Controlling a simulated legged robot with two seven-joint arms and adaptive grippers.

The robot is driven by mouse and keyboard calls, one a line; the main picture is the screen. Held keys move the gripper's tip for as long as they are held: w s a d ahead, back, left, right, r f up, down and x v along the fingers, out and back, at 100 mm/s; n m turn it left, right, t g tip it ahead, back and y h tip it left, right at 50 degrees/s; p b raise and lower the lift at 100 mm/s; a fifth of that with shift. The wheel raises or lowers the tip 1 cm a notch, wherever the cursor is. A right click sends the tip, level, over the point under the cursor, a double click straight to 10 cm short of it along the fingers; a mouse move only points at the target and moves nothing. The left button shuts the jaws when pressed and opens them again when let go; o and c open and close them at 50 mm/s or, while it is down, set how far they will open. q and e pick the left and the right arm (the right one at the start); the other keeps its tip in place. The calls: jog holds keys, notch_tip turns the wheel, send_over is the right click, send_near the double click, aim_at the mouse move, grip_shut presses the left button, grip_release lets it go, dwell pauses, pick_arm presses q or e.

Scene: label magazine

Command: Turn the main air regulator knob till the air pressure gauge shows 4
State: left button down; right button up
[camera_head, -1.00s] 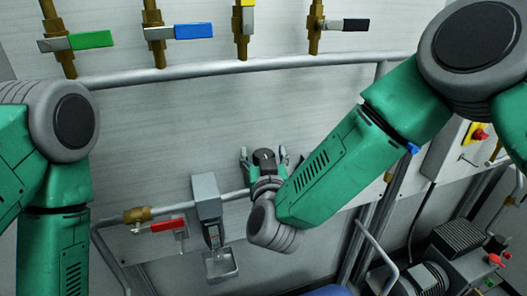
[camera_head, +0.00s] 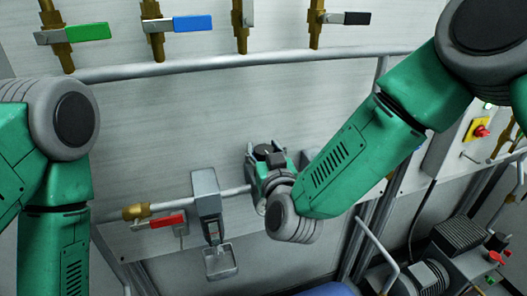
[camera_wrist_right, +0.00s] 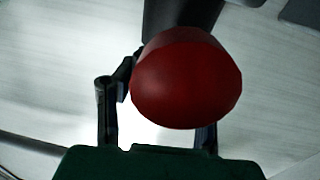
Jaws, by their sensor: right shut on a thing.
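The red round knob (camera_wrist_right: 187,80) fills the middle of the right wrist view, between the two dark fingers. A dark body shows behind it. My right gripper (camera_head: 265,158) is shut on the knob, at the pipe on the wall in the head view. There the gripper and wrist hide the knob's red face. I see no readable pressure gauge in either view. My left arm shows at the left edge of the head view, but its gripper is out of view.
A grey box with a small tray (camera_head: 207,200) sits just left of my right gripper. A red lever valve (camera_head: 167,221) is further left on the same pipe. Valves with green (camera_head: 87,31), blue (camera_head: 193,23) and black (camera_head: 357,18) handles line the top. Machinery stands lower right.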

jog(key=n+g+y+b, duration=0.2)
jog(key=n+y, duration=0.1)
jog(key=y, duration=0.1)
jog(key=n+g+y+b, duration=0.2)
jog(key=n+y, duration=0.1)
jog(key=y, duration=0.1)
jog(key=shift+f+g+y, duration=0.1)
jog(key=shift+g+y, duration=0.2)
jog(key=shift+n+g+y+b, duration=0.35)
jog(key=shift+n+g+y, duration=0.45)
jog(key=shift+n+g, duration=0.15)
jog(key=shift+n+g+y, duration=0.9)
jog(key=shift+n+g, duration=0.15)
jog(key=shift+g, duration=0.4)
jog(key=shift+r+g, duration=0.2)
jog(key=shift+g, duration=0.1)
jog(key=o, duration=1.2)
jog(key=shift+d, duration=0.1)
